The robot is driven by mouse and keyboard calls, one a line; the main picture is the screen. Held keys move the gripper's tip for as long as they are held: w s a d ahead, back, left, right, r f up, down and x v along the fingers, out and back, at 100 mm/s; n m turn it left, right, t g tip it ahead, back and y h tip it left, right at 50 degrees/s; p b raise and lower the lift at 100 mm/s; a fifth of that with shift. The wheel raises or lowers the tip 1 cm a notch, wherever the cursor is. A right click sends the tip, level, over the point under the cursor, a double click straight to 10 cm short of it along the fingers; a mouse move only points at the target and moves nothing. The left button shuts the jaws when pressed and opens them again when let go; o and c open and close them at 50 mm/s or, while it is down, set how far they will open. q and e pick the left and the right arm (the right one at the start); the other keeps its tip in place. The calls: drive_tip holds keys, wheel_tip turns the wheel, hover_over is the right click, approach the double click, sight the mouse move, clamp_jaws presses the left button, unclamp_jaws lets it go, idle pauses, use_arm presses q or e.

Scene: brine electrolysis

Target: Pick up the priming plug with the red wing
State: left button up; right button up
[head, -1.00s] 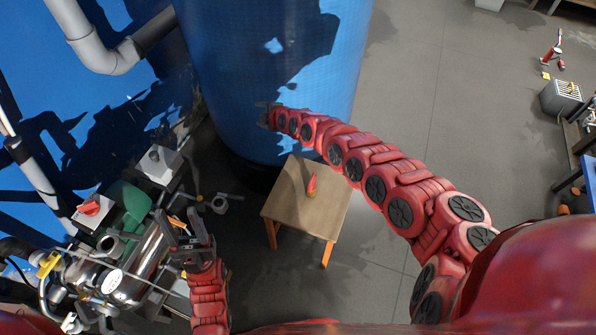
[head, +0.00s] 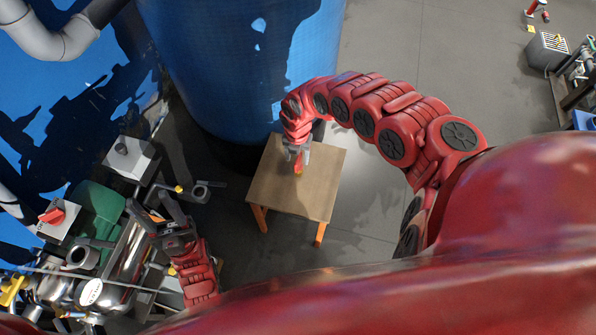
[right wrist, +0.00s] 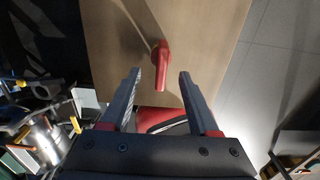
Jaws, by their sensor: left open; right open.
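The priming plug with the red wing (head: 299,169) is on the small wooden table, mostly covered by my right gripper in the head view. In the right wrist view the red wing (right wrist: 161,62) shows upright-looking over the wooden top, ahead of and between the fingertips. My right gripper (head: 297,155) is open and points down at the plug; its open fingers (right wrist: 159,74) hold nothing. I cannot tell the remaining height above the plug. My left gripper (head: 160,212) is open and empty over the pipework at the left.
The wooden table (head: 318,190) has a clear top around the plug. A large blue tank (head: 240,70) stands right behind it. A steel pump (head: 115,270), a red-handled valve box (head: 55,218) and pipes crowd the left.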

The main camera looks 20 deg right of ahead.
drive_tip(key=shift+w+d+f+b, duration=0.15)
drive_tip(key=shift+f+b, duration=0.1)
drive_tip(key=shift+f, duration=1.45)
drive_tip(key=shift+w+d+f+b, duration=0.1)
drive_tip(key=shift+f+b, duration=0.1)
drive_tip(key=shift+f, duration=1.5)
clamp_jaws()
